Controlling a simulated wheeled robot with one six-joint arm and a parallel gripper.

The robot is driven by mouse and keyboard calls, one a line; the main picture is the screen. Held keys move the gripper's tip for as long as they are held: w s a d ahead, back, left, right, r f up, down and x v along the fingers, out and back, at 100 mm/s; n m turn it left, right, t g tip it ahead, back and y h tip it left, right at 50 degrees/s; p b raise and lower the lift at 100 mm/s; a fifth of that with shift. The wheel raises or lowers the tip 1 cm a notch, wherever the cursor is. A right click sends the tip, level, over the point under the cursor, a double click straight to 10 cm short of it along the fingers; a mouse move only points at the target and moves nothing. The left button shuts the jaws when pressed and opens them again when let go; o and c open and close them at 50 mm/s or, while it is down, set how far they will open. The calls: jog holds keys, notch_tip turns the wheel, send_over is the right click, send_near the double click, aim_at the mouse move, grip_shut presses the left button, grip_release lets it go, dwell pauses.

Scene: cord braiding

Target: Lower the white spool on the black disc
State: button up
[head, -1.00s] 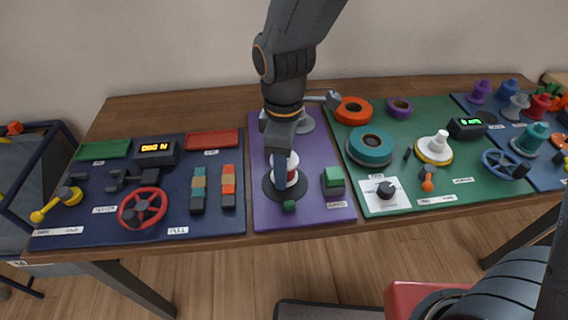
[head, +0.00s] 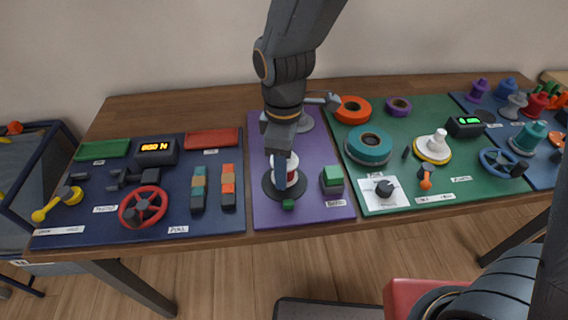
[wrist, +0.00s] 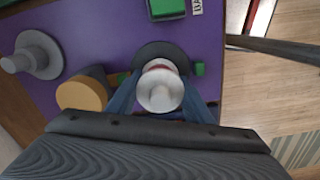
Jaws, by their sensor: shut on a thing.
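The white spool (head: 292,171) has a red band and stands upright at the black disc on the purple mat. In the wrist view the spool (wrist: 160,90) shows from above between my blue fingers. My gripper (head: 281,178) points down and is shut on the spool. The black disc (head: 271,189) lies flat under the spool and shows around it; in the wrist view its dark edge (wrist: 160,48) sticks out beyond the spool. The spool's underside is hidden, so I cannot tell if it touches the disc.
A green-topped block (head: 332,180) stands just right of the disc. A small green piece (head: 288,204) is at the disc's front edge. A grey spool-like piece (wrist: 38,55) and a tan-topped cylinder (wrist: 84,92) show in the wrist view. The purple mat's front strip is clear.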

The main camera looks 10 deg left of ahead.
jog(key=shift+f, duration=0.35)
jog(key=shift+f, duration=0.15)
jog(key=shift+f, duration=0.25)
jog(key=o, duration=1)
jog(key=shift+o, duration=0.2)
jog(key=shift+r, duration=0.1)
notch_tip(320, 180, up, 8)
jog(key=p, duration=0.7)
dwell(0.4)
